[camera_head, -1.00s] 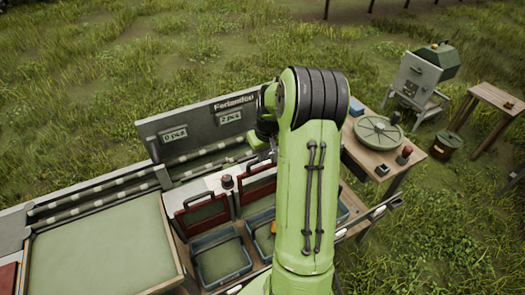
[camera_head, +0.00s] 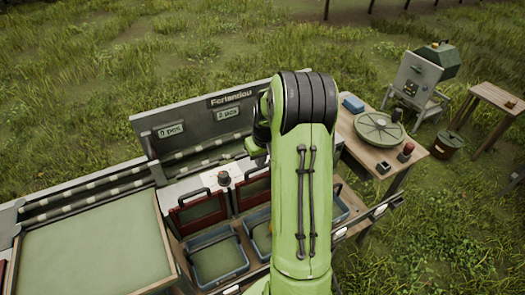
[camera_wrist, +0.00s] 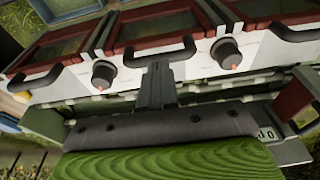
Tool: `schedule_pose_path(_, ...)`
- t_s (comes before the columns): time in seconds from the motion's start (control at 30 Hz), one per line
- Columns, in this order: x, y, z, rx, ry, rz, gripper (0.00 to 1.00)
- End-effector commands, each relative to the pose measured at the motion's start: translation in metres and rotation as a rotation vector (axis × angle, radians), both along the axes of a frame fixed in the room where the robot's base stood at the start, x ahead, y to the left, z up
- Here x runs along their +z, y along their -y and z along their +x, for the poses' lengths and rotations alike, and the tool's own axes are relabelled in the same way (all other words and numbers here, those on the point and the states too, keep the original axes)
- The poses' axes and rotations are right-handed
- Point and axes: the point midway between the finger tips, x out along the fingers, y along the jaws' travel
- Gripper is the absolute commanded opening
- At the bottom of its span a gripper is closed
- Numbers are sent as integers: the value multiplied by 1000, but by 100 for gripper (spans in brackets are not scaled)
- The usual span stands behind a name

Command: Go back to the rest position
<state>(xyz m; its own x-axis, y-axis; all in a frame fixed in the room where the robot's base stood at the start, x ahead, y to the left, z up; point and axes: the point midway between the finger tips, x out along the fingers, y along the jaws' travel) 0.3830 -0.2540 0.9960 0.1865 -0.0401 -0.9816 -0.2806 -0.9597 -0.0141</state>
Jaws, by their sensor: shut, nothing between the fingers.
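My gripper (camera_wrist: 158,72) shows in the wrist view as two grey fingers closed together, with nothing between them. It is in front of a white panel with red-framed flaps and dark knobs. In the head view my green arm rises over the sorting station (camera_head: 200,188), and the fingers are hidden behind the arm. I cannot tell the exact gap between the fingers and the panel. No pear is in the gripper.
The station has a sign board (camera_head: 200,125) with two count labels, red-framed flaps (camera_head: 200,212) and blue-grey bins (camera_head: 217,258) below. A padded tray (camera_head: 95,250) is at left. A wooden table (camera_head: 405,160) with a round green disc (camera_head: 380,129) stands at right. Grass lies beyond.

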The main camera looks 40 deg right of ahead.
Motion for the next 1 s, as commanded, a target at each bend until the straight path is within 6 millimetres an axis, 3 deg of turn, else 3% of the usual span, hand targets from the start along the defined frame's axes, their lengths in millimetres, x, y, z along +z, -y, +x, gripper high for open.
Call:
schedule_pose_path(0.03,27,-2,4,3,8,-7,0)
schedule_pose_path(0.3,93,-3,-9,0,15,-11,0)
schedule_pose_path(0.4,108,-4,-12,1,14,-10,0)
schedule_pose_path(0.8,119,-7,-14,5,15,-12,0)
schedule_pose_path(0.87,128,-21,-14,20,22,-22,0)
schedule_pose_path(0.97,161,-71,-24,67,50,-58,0)
schedule_pose_path(1.0,176,-97,-33,92,65,-73,0)
